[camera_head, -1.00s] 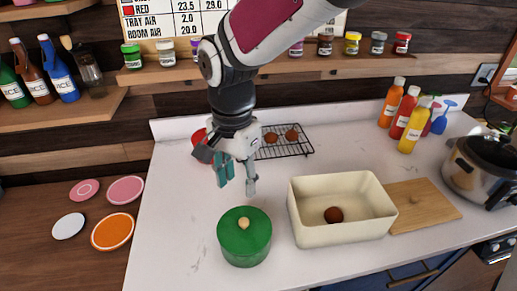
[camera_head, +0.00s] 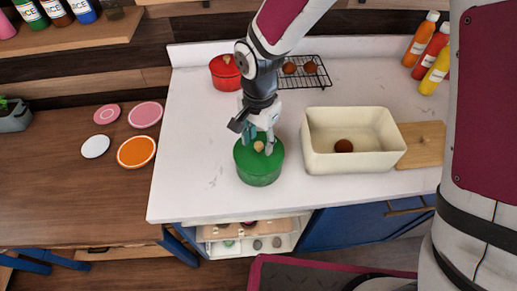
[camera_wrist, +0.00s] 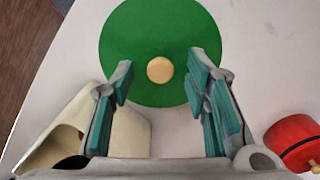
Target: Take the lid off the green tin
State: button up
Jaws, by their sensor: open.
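The green tin (camera_head: 259,168) stands on the white counter near its front edge, with its green lid on. The lid (camera_wrist: 150,22) carries a round, light wooden knob (camera_wrist: 160,69), which also shows in the head view (camera_head: 258,146). My gripper (camera_head: 262,141) is right above the lid, pointing down. In the wrist view my gripper (camera_wrist: 158,80) is open, with a teal-padded finger on each side of the knob and gaps between. I cannot tell exactly how far the fingertips are above the lid.
A cream bin (camera_head: 350,163) holding a brown ball stands close to the right of the tin. A red pot (camera_head: 225,76) and a wire rack (camera_head: 306,76) are behind. A wooden board (camera_head: 422,150) lies at right. The counter left of the tin is clear.

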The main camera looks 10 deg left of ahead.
jog(key=shift+f, duration=0.25)
grip_shut()
jog(key=shift+r, duration=0.1)
